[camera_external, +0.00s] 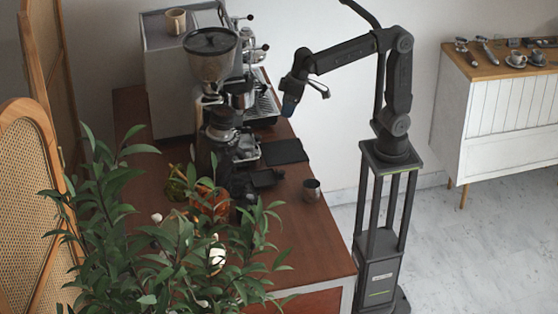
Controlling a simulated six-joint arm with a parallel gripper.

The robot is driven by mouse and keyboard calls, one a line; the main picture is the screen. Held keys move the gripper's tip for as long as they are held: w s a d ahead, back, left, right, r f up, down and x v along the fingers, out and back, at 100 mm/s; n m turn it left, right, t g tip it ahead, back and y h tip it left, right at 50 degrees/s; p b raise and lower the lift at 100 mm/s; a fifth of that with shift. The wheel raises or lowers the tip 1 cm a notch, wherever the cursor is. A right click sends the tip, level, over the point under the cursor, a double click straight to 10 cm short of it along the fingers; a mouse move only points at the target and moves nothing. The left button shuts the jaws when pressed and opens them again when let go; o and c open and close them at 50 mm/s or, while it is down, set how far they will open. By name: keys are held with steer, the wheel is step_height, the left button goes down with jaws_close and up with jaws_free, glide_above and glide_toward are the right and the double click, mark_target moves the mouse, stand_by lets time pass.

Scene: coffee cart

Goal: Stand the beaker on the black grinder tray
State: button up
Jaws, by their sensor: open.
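The beaker appears to be the small metal cup (312,190), upright on the brown counter near its right edge. The black grinder tray appears to be the low dark piece (268,178) at the foot of the coffee grinder (212,60), left of the cup; plant leaves and grinder parts partly hide that area. My gripper (291,104) is open, high above the counter, well above the cup and apart from it. A blue part shows at its tip; its fingers are too small to make out clearly.
A flat black mat (284,152) lies behind the cup. An espresso machine (180,80) stands at the back left with a mug (175,21) on top. A leafy plant (180,230) covers the front left. The counter (315,245) in front of the cup is clear.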

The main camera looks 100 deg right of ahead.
steer(key=s+d+f+n+t, duration=0.1)
steer(key=s+d+f, duration=0.1)
steer(key=s, duration=0.6)
steer(key=s+d+f+n+t, duration=0.1)
steer(key=s+d+f+n, duration=0.1)
steer(key=s, duration=0.7)
steer(key=d+f, duration=0.1)
steer(key=d, duration=0.1)
steer(key=shift+s+d+f+n, duration=0.2)
steer(key=shift+d+n, duration=0.1)
steer(key=shift+d, duration=0.1)
steer(key=o, duration=0.3)
steer(key=shift+s+d+f, duration=0.1)
steer(key=shift+s+f, duration=0.25)
steer(key=shift+s, duration=0.05)
steer(key=shift+o, duration=0.4)
